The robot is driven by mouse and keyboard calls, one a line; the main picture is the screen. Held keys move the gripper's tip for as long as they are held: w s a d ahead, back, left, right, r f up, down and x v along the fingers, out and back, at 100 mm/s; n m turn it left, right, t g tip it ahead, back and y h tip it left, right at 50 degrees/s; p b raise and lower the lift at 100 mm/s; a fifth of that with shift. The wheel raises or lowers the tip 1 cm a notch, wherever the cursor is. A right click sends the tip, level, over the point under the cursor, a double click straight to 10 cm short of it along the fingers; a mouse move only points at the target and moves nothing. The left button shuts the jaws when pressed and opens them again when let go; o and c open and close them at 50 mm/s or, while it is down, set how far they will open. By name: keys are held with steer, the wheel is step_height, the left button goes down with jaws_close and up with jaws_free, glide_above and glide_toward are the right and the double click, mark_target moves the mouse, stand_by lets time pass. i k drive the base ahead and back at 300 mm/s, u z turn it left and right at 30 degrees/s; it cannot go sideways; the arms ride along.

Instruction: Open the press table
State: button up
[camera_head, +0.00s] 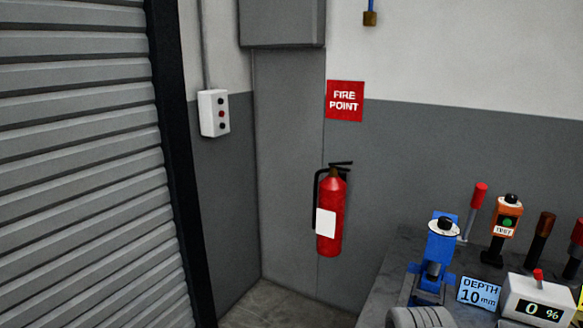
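No part that I can clearly tell as the press table shows. A grey bench top (398,272) fills the lower right corner, cut off by the frame edges. On it stands a blue device (437,250) with a black knob on top; I cannot tell whether it belongs to the press table. My gripper is not in view.
An orange "TEST" button box (506,217) and a red-handled lever (476,205) stand at the bench's back. A red fire extinguisher (331,213) hangs on the wall under a "FIRE POINT" sign (345,101). A roller shutter (80,160) fills the left. Bare floor (283,300) shows between.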

mark_target(436, 300)
steer(key=u, duration=3.6)
steer(key=k, duration=0.45)
steer(key=z, duration=1.45)
